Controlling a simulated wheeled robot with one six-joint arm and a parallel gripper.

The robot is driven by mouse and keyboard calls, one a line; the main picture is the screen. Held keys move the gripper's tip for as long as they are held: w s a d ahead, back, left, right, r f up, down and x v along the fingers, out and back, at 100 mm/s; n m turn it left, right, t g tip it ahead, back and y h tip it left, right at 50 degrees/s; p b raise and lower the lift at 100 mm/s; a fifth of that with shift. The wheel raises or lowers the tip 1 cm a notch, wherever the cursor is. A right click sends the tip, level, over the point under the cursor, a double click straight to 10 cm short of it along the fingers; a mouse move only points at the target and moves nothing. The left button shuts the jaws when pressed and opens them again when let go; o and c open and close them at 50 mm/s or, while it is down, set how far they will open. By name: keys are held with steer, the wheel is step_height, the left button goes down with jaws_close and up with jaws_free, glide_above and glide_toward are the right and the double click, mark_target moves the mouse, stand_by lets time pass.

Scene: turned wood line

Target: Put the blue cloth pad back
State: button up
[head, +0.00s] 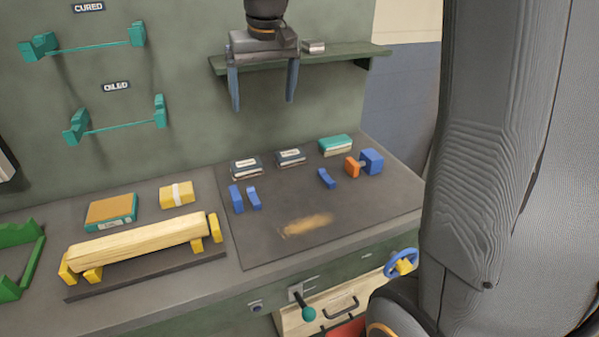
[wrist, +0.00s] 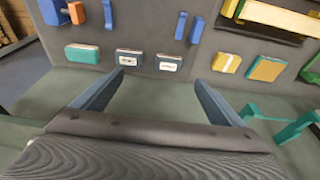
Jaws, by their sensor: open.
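Two dark blue-grey pads with pale label fronts lie side by side at the back of the dark mat, the left one (head: 246,169) and the right one (head: 290,158). I cannot tell which, if either, is the blue cloth pad. In the wrist view the same two pads (wrist: 129,58) (wrist: 169,63) lie beyond my fingertips. My gripper (head: 263,97) is open and empty, pointing down above the back of the counter, in front of the wall. Its two fingers also show in the wrist view (wrist: 159,82), apart from everything.
A teal pad (head: 335,147), blue blocks (head: 237,199) (head: 326,178) and an orange block (head: 352,167) stand on the mat. A yellow pad (head: 177,194), an orange-topped pad (head: 110,211) and a wooden bar (head: 138,238) lie left. A shelf (head: 345,55) is behind my gripper.

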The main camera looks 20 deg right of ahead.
steer(key=s+f+g, duration=0.1)
steer(key=s+f, duration=1.6)
steer(key=s, duration=0.4)
steer(key=shift+f+g, duration=0.3)
steer(key=shift+f, duration=0.05)
steer(key=shift+s+d, duration=0.1)
